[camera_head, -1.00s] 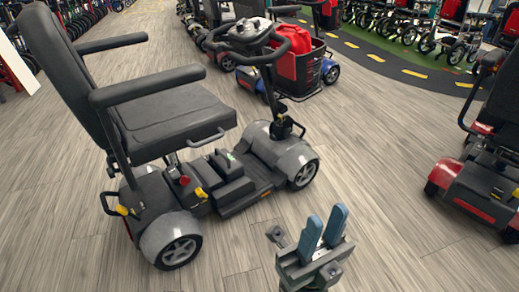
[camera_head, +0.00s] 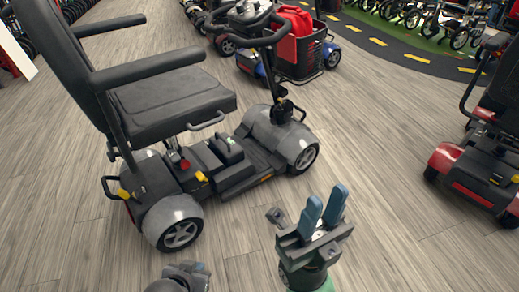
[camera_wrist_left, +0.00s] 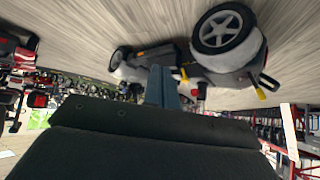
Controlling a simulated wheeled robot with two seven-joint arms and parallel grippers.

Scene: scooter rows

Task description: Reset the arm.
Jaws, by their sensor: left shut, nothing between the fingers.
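My right gripper (camera_head: 325,206) stands at the bottom centre of the head view, with two blue fingers pointing up and a gap between them. It is open and empty, over bare floor right of the grey scooter. My left gripper (camera_head: 197,268) shows at the bottom edge of the head view, below the scooter's rear wheel, mostly cut off. In the left wrist view its blue fingers (camera_wrist_left: 163,86) are together, shut on nothing. That view shows the scooter upside down beyond the fingers, without clear contact.
A grey mobility scooter (camera_head: 232,158) with a black seat fills the left. A red-and-black scooter (camera_head: 485,163) stands at the right edge.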

